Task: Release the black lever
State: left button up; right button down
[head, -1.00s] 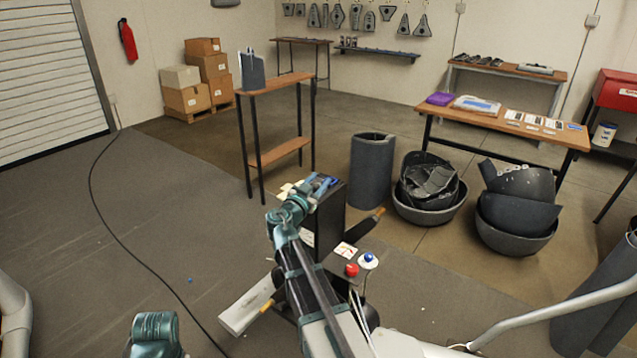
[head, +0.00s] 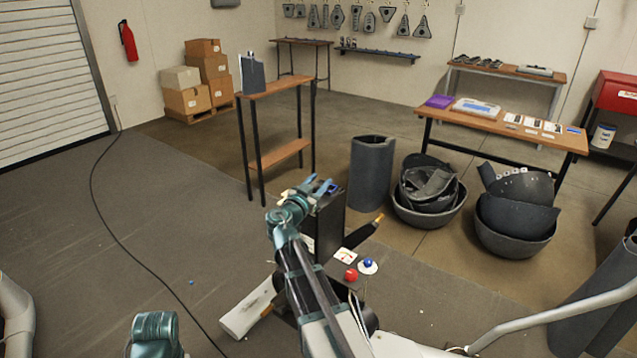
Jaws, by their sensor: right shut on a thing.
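My right gripper (head: 320,187), with blue fingertips, is at the top of a black upright box (head: 330,226). It is shut on a small dark piece there, which I take to be the black lever; the fingers and wrist hide most of it. A black bar with an orange tip (head: 362,232) sticks out at the box's right side, apart from the gripper. My left gripper is out of view.
A red button (head: 351,275) and a blue button (head: 368,265) sit in front of the box. A narrow wooden stand (head: 280,84) is behind it. Grey bowls of broken pieces (head: 428,216) are to the right. A black cable (head: 113,222) crosses the floor at left.

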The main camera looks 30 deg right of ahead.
jog(key=c, duration=0.5)
grip_release()
jog(key=shift+r, duration=0.25)
jog(key=shift+o, duration=0.3)
jog(key=shift+f, duration=0.1)
jog(key=v, duration=1.3)
jog(key=shift+s+a, duration=0.15)
jog(key=shift+a, duration=0.2)
jog(key=shift+f, duration=0.1)
